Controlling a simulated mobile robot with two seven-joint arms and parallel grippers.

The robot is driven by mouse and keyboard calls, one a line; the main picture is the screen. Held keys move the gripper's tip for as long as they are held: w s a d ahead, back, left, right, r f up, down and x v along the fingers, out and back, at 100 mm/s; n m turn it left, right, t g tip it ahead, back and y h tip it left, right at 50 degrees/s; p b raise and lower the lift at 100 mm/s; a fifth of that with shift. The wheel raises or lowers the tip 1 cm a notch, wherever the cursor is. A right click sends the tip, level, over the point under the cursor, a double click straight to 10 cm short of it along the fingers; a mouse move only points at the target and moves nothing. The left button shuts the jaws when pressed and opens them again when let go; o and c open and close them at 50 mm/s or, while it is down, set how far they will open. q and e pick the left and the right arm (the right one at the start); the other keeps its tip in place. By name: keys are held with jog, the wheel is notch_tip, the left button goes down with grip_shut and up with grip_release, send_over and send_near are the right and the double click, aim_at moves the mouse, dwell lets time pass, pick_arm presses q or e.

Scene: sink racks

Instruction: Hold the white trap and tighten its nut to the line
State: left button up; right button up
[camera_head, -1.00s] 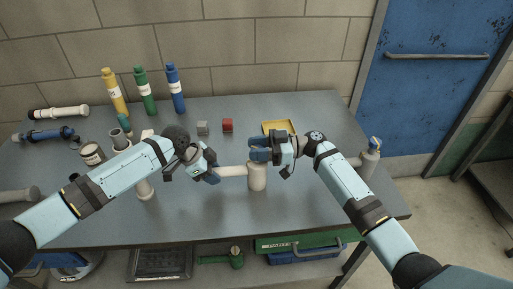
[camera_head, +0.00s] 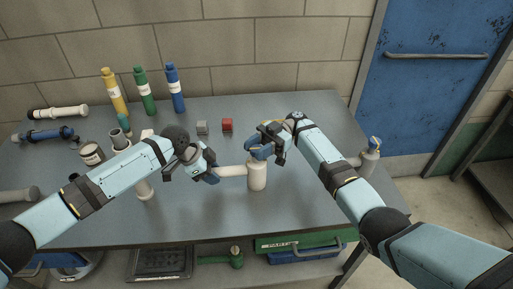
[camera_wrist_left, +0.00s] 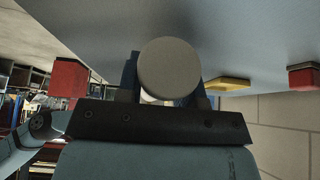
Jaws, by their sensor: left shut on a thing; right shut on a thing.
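The white trap (camera_head: 257,178) stands upright near the middle of the table, with a side pipe reaching left. My left gripper (camera_head: 211,170) is shut on this side pipe. In the left wrist view the pipe's round white end (camera_wrist_left: 170,68) shows between the blue fingers. My right gripper (camera_head: 260,150) is shut at the top of the trap, where the nut would be. Its blue fingers hide the nut, and I cannot make out the line.
Yellow (camera_head: 115,92), green (camera_head: 145,92) and blue (camera_head: 175,90) bottles stand at the back left. A grey block (camera_head: 202,128) and a red block (camera_head: 227,125) lie behind the trap. A spray bottle (camera_head: 371,155) stands at the right edge. The front of the table is clear.

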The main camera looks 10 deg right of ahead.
jog(key=shift+d+f, duration=0.1)
jog(key=shift+d, duration=0.05)
jog(key=o, duration=0.9)
jog(key=shift+o, duration=0.2)
jog(key=v, duration=0.7)
jog(key=shift+w+d, duration=0.15)
